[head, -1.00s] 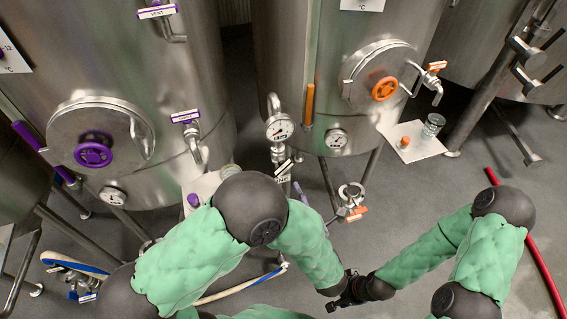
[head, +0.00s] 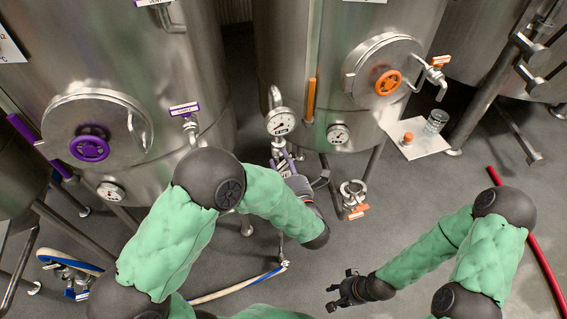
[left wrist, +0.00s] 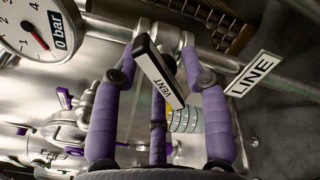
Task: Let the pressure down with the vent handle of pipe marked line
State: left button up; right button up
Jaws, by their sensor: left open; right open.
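The vent handle (left wrist: 160,72) is a bar with a white VENT label, on the pipe below the round gauge. The LINE tag (left wrist: 253,74) hangs just right of it in the left wrist view. My left gripper (left wrist: 158,62) is open, its purple-padded fingers on either side of the handle; whether they touch it I cannot tell. In the head view my left gripper (head: 286,163) is up at this pipe and hides much of it. The pressure gauge (left wrist: 38,32), with a red needle and a 0 bar tag, also shows in the head view (head: 281,121). My right gripper (head: 338,290) is open and empty, low above the floor.
Steel tanks stand behind, one with a purple handwheel (head: 90,148), one with an orange handwheel (head: 387,82). A clamp fitting with an orange tag (head: 356,212) is right of the pipe. A white plate (head: 420,140) holds a glass. A hose (head: 235,284) lies on the floor.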

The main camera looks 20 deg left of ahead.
pick_arm(q)
grip_shut()
jog(key=shift+n+b, duration=0.3)
jog(key=shift+n, duration=0.1)
jog(key=n+b, duration=0.1)
jog(key=n, duration=0.1)
jog(key=n+b, duration=0.1)
jog(key=shift+f+n, duration=0.2)
jog(key=shift+n, duration=0.2)
jog(key=shift+n+b, duration=1.5)
jog(key=shift+n, duration=0.6)
grip_release()
